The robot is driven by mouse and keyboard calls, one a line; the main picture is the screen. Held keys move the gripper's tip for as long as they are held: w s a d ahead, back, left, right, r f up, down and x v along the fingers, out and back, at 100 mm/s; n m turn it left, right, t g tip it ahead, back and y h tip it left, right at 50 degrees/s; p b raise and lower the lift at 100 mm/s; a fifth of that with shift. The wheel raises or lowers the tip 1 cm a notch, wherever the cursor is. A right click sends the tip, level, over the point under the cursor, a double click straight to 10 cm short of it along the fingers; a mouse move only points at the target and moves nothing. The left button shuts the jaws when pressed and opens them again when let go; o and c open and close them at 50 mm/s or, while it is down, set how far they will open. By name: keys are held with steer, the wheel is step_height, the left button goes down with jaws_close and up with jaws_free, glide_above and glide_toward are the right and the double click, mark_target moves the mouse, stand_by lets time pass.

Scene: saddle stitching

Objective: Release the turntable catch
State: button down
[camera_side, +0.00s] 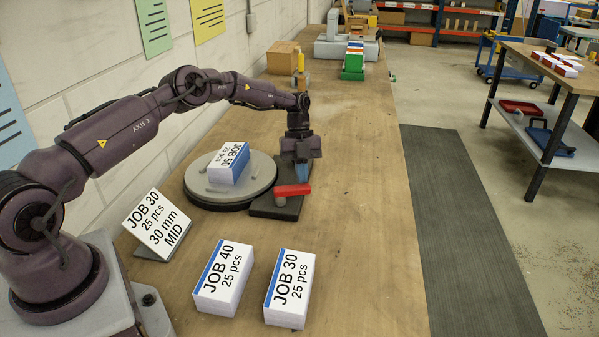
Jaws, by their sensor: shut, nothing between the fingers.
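The turntable (262,184) is a round grey disc on a dark base, at the middle of the bench. A white and blue stack marked JOB 50 (229,164) lies on it. The catch (292,190) is a red lever on a dark plate (266,208) at the turntable's right front edge. My gripper (302,172) points down over the far part of this plate, just behind the red lever. Its fingers are shut and hold nothing. I cannot tell whether the fingertips touch the lever.
A JOB 30 sign (158,222) leans left of the turntable. JOB 40 (223,278) and JOB 30 (289,288) stacks lie in front. A cardboard box (282,57) and a machine (346,45) stand at the back. The bench's right side (362,200) is clear.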

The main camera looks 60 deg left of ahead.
steer(key=shift+s+d, duration=0.1)
steer(key=shift+d, duration=0.65)
stand_by(0.7)
steer(key=v, duration=1.2)
